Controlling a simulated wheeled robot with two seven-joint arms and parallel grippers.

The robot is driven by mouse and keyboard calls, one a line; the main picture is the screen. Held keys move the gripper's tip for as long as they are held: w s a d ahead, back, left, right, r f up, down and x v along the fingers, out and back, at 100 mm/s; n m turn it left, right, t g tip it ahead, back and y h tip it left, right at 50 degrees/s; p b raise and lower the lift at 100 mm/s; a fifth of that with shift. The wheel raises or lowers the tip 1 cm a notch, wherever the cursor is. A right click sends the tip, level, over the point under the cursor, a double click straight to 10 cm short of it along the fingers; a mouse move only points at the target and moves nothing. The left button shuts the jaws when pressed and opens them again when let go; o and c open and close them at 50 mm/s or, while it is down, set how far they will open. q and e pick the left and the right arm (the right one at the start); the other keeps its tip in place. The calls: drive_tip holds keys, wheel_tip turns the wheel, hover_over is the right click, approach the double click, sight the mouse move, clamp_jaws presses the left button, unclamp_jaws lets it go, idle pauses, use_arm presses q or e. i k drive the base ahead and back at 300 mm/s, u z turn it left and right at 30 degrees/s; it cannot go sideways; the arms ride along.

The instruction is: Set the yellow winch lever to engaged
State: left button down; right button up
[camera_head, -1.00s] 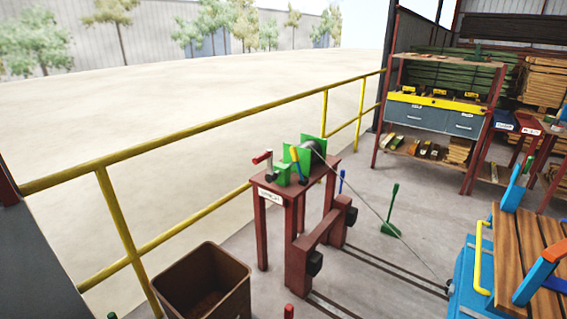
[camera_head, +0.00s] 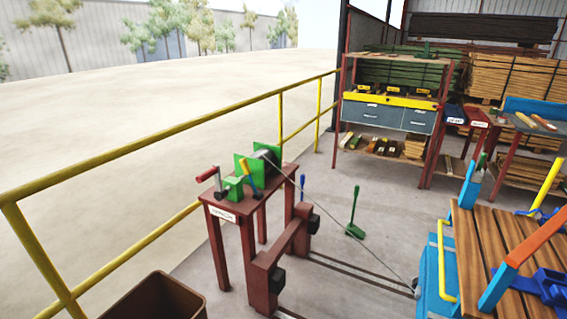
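The winch (camera_head: 262,166), with green side plates and a dark drum, stands on a dark red table (camera_head: 225,205) bearing a white label. A crank with a red handle (camera_head: 206,174) is at the winch's left. A cable (camera_head: 340,223) runs from the drum down to the blue cart (camera_head: 432,275) at the right. Neither of my grippers shows in the view.
A yellow railing (camera_head: 150,139) runs behind the winch table. A brown bin (camera_head: 155,298) stands at the lower left. A wood-topped cart with orange and blue stakes is at right. A green-handled pedal (camera_head: 354,230) and rails lie on the floor. Shelves (camera_head: 395,105) stand behind.

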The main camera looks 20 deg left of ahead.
sight(258, 195)
drive_tip(key=z, duration=0.2)
drive_tip(key=i, duration=1.55)
drive_tip(key=u, duration=0.55)
